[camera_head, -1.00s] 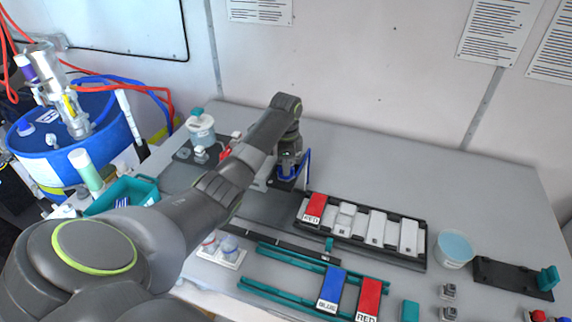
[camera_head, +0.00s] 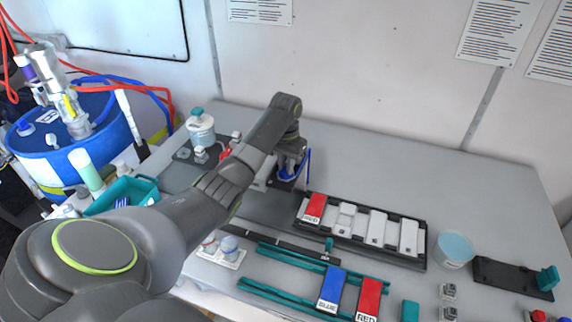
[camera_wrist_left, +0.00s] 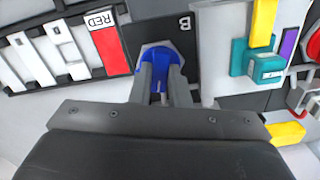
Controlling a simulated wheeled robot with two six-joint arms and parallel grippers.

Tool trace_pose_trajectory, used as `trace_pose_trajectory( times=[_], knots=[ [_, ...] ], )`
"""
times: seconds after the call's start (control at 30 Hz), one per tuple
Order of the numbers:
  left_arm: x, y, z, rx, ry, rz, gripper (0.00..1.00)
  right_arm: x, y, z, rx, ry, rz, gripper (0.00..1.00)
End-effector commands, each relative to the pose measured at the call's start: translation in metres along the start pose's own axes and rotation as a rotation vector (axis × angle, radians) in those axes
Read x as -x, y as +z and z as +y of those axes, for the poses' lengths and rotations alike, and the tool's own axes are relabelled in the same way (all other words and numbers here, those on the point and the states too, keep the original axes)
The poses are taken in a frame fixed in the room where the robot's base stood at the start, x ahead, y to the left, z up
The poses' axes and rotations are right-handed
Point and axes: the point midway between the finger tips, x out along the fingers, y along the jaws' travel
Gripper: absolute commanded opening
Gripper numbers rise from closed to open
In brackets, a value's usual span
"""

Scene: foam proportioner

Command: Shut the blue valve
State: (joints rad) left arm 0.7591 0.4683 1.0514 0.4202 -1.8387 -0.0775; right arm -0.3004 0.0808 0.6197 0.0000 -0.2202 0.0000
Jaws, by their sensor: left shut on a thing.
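The blue valve handle (camera_wrist_left: 158,58) shows in the left wrist view, on a pale mount on a dark panel marked B. My left gripper (camera_wrist_left: 160,84) is shut on it, one finger on each side. In the head view my left gripper (camera_head: 290,168) points down over the dark panel, with some blue of the valve (camera_head: 289,179) showing below it. The gripper hides part of the handle, so its exact angle is hard to tell. My right gripper is not in view.
A rack (camera_head: 338,237) with a red tag and white blocks lies right of the valve. Blue (camera_head: 331,290) and red (camera_head: 369,298) tags lie in front. A teal bin (camera_head: 125,194) and blue drum (camera_head: 48,165) stand left. The back of the table is clear.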

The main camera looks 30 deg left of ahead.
Motion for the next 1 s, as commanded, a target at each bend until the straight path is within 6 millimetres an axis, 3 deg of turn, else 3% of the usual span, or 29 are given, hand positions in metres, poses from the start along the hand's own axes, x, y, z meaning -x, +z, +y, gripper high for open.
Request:
trace_pose_trajectory(
  times=[0.4, 1.0],
  knots=[
    [-0.0015, 0.0006, 0.0003, 0.234, 0.001, -0.002, 0.00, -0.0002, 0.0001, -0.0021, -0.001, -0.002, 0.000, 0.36],
    [-0.0017, 0.0007, 0.0004, 0.286, 0.001, -0.003, 0.00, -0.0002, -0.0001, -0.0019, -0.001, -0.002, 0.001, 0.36]
  ],
)
